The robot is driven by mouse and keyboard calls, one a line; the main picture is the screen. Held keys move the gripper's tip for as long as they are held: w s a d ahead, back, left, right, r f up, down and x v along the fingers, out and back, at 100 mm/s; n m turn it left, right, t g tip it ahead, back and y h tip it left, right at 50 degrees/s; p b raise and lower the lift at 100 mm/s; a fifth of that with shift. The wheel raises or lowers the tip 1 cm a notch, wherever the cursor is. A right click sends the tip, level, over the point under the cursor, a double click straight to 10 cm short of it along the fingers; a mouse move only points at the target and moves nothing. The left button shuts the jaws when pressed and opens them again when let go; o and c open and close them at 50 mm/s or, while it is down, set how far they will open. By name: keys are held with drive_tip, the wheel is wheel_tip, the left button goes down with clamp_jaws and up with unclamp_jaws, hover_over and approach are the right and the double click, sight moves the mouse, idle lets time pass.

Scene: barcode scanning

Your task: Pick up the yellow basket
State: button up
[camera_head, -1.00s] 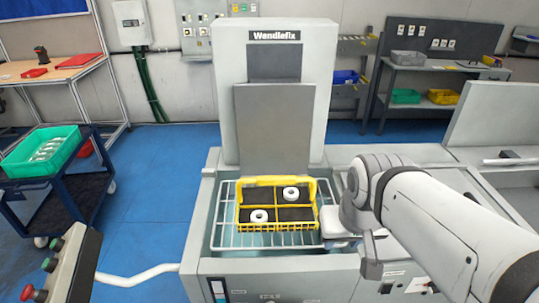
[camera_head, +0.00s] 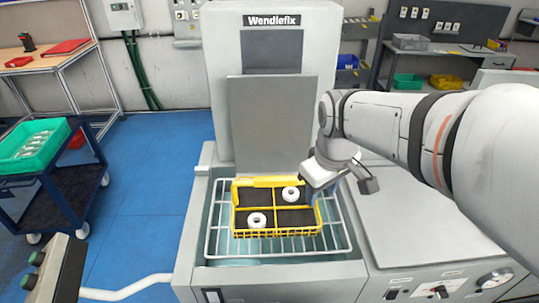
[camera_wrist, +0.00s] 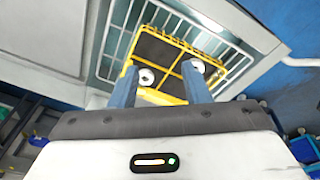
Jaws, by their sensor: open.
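The yellow basket (camera_head: 276,234) sits on a white wire rack in the open basin of the grey machine. It has dark compartments, and two white rings (camera_head: 257,220) lie in it, in diagonally opposite compartments. My gripper (camera_head: 316,199) is at the basket's right side, a little above it, and hides part of that edge. In the wrist view, the basket (camera_wrist: 158,98) shows beyond the two blue fingers of my gripper (camera_wrist: 160,84). The fingers are apart with nothing between them. I cannot tell whether they touch the basket.
The wire rack (camera_head: 335,240) surrounds the basket. The tall grey Wendlefix machine (camera_head: 217,100) stands behind it. A flat grey worktop (camera_head: 410,225) lies to the right. A dark blue cart with a green crate (camera_head: 62,135) stands at left.

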drive_tip(key=w+a+f+n, duration=0.2)
drive_tip(key=w+a+n, duration=0.1)
drive_tip(key=w+n, duration=0.3)
drive_tip(key=n+g+b, duration=0.1)
drive_tip(key=n+g, duration=0.1)
drive_tip(key=n, duration=0.3)
hover_over(275, 179)
drive_tip(key=f, duration=0.2)
drive_tip(key=d+f, duration=0.1)
drive_tip(key=shift+s+f, duration=0.1)
drive_tip(key=shift+s, duration=0.3)
drive_tip(key=shift+w+a+f+n, duration=0.25)
drive_tip(key=shift+n, duration=0.05)
drive_tip(key=f, duration=0.4)
drive_tip(key=f+p, duration=0.1)
drive_tip(key=f, duration=0.2)
drive_tip(key=shift+w+a, duration=0.2)
drive_tip(key=shift+a, duration=0.05)
drive_tip(key=shift+f, duration=0.35)
drive_tip(key=shift+f, duration=0.25)
drive_tip(key=shift+c, duration=0.5)
clamp_jaws()
